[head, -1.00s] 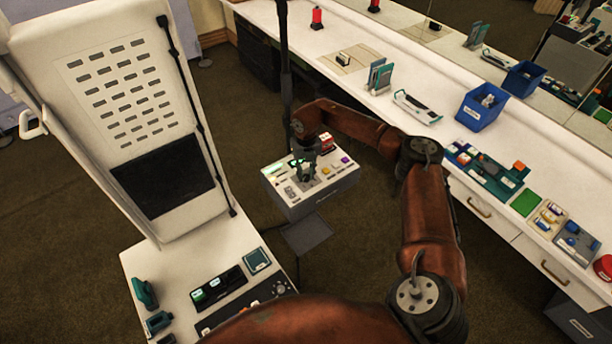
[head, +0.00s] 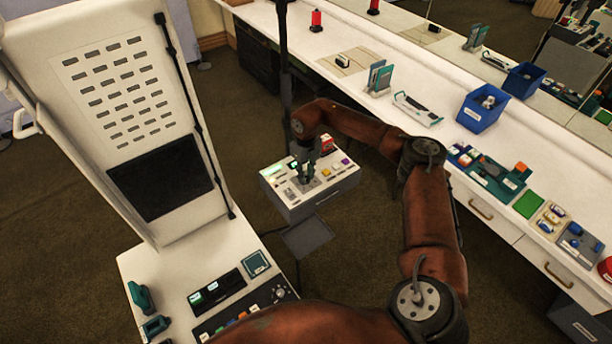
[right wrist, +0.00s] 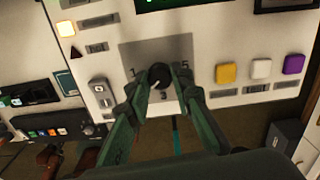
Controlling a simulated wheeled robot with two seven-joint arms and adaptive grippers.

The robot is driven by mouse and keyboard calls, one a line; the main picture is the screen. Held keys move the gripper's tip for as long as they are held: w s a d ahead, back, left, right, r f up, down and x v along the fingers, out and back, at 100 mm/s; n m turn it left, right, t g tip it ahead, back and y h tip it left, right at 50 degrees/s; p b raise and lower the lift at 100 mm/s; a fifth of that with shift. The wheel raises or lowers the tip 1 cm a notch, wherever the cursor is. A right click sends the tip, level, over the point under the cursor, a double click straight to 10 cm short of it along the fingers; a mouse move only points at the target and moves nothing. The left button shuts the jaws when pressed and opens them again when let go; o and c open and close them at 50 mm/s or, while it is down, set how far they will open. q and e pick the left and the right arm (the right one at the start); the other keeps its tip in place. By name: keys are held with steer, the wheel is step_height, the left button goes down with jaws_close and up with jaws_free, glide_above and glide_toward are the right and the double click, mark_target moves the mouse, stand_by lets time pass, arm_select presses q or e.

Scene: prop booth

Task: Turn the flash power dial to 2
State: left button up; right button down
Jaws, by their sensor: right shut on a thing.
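The flash power dial (right wrist: 158,77) is a round black knob on a grey square plate in the right wrist view. The numbers 1, 3 and 5 show around it; the spots for 2 and 4 are covered by my fingers. A small pale mark on the knob seems to point to the lower left, between 1 and 3. My right gripper (right wrist: 161,86) is shut on the dial, one finger on each side. In the head view the right gripper (head: 307,178) reaches down onto the light control box (head: 330,197), hiding the dial there. My left gripper is not in view.
Yellow (right wrist: 226,73), white (right wrist: 261,68) and purple (right wrist: 293,64) buttons lie right of the dial. A black pole (head: 287,80) stands behind the box. A long white counter (head: 420,75) runs along the right.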

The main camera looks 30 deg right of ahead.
mark_target(306, 178)
steer(key=c, duration=1.7)
jaws_free()
step_height(306, 178, up, 12)
